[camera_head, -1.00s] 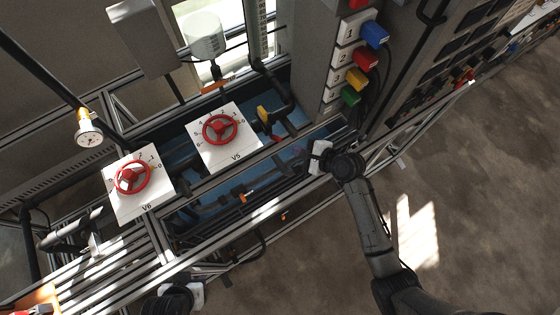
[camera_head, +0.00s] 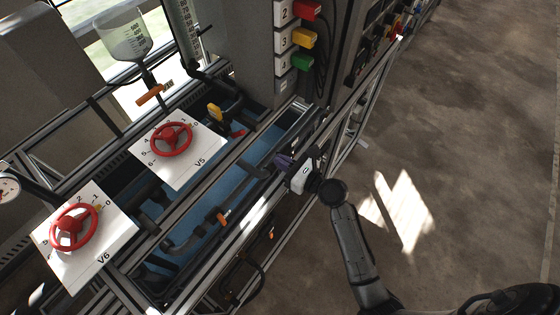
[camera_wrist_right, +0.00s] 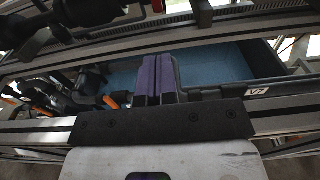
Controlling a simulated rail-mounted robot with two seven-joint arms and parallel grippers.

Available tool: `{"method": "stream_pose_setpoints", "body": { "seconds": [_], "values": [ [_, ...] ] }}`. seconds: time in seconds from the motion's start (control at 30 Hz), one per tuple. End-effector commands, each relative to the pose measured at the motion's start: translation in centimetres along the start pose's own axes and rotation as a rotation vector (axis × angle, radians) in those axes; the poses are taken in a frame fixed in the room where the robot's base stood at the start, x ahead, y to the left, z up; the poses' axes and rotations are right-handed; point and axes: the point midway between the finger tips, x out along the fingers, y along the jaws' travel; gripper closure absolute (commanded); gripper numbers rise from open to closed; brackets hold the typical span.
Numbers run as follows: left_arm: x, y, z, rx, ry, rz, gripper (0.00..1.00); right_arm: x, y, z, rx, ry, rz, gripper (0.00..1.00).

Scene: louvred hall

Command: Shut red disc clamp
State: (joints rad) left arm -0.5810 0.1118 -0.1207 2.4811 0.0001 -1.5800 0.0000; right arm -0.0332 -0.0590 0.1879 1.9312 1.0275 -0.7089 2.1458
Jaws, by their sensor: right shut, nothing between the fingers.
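Two round red handwheels show in the head view. One (camera_head: 171,139) is on the white V5 plate (camera_head: 196,178), the other (camera_head: 73,227) on the white V6 plate (camera_head: 85,275) at lower left. A small red piece (camera_head: 238,133) lies beyond the trough's near rail; I cannot tell whether it is the clamp. My right gripper (camera_head: 283,162) is over the frame rails, right of the V5 plate and apart from the handwheels. Its purple fingers (camera_wrist_right: 159,78) are together and empty in the wrist view, above the blue trough. My left gripper is out of view.
A yellow handle (camera_head: 215,111) and orange handles (camera_head: 223,217) (camera_head: 154,94) sit around the blue trough (camera_head: 206,203). A grey cabinet with coloured plugs (camera_head: 303,38) stands behind the right gripper. Floor at right is open.

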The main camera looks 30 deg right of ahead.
Motion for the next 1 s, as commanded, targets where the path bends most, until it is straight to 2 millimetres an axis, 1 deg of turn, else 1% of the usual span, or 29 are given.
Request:
{"method": "stream_pose_setpoints", "body": {
  "seconds": [0.03,0.1,0.3,0.37,0.4,0.5,0.63,0.8,1.0],
  "values": [
    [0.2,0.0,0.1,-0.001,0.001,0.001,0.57,1.1,0.0,-0.1,0.001,-0.003,0.001,1.0],
    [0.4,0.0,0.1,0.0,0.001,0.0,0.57,2.5,0.0,0.0,0.0,-0.002,0.002,1.0],
    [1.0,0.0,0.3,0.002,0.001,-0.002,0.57,6.2,0.0,-0.1,-0.001,-0.002,0.002,1.0],
    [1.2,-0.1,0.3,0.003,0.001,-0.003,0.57,7.2,0.0,-0.1,-0.002,-0.001,0.002,1.0],
    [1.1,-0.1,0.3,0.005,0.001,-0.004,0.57,7.7,0.1,0.2,-0.002,-0.001,0.002,1.0],
    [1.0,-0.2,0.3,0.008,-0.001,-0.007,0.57,8.5,0.1,1.4,-0.003,-0.002,0.002,1.0],
    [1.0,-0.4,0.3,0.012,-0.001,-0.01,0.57,9.4,0.1,2.1,-0.002,0.0,0.002,1.0],
    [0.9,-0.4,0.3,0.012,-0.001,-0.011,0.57,9.9,0.1,2.6,-0.001,0.002,0.001,1.0],
    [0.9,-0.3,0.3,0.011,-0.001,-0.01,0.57,10.0,0.1,2.8,-0.002,0.002,0.001,1.0]
  ]
}}
